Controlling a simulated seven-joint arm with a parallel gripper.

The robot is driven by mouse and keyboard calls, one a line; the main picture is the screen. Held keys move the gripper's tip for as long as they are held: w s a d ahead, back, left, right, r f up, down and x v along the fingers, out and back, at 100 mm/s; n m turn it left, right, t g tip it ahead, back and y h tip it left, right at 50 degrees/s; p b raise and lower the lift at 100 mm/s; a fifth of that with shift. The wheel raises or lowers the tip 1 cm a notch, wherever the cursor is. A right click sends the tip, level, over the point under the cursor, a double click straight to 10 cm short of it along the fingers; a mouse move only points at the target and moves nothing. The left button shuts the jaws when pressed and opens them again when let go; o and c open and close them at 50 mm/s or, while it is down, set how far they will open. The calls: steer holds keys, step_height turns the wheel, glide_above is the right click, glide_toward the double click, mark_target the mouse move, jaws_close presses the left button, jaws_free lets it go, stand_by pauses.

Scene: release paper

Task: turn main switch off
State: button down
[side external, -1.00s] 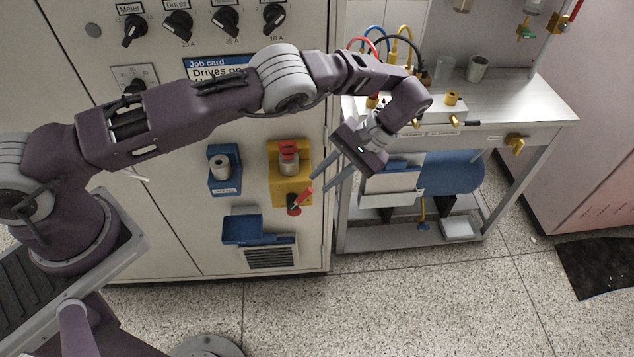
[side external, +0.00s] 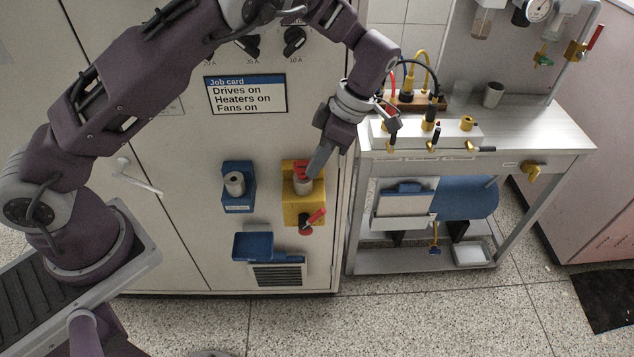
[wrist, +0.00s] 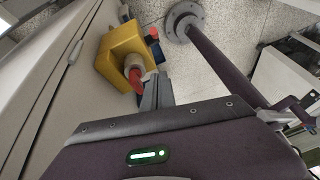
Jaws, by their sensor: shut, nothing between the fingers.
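The yellow switch box (side external: 291,208) is on the grey cabinet front. It carries a grey cylinder with a red top (side external: 302,175), and below that a red lever (side external: 315,218) slanting up to the right. In the wrist view the yellow box (wrist: 117,48) is at upper left, with the red part (wrist: 135,78) close to my fingers. My gripper (side external: 313,170) is shut and empty, pointing down beside the red-topped cylinder; its fingers also show in the wrist view (wrist: 158,82). I cannot tell whether they touch the cylinder. Which part is the main switch is not readable.
A blue holder (side external: 238,205) with a grey cylinder is left of the yellow box, and a blue tray (side external: 252,246) is below. A job card (side external: 245,94) reads drives, heaters and fans on. A bench (side external: 540,135) with cables and fittings stands to the right.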

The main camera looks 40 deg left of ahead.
mark_target(315, 202)
steer(key=x, duration=0.9)
steer(key=shift+d, duration=0.1)
steer(key=shift+w+d+f, duration=0.65)
steer(key=shift+d+f, duration=0.15)
steer(key=shift+d, duration=0.15)
steer(key=shift+w+d+f, duration=0.2)
steer(key=shift+d+f, duration=0.05)
steer(key=shift+d, duration=0.15)
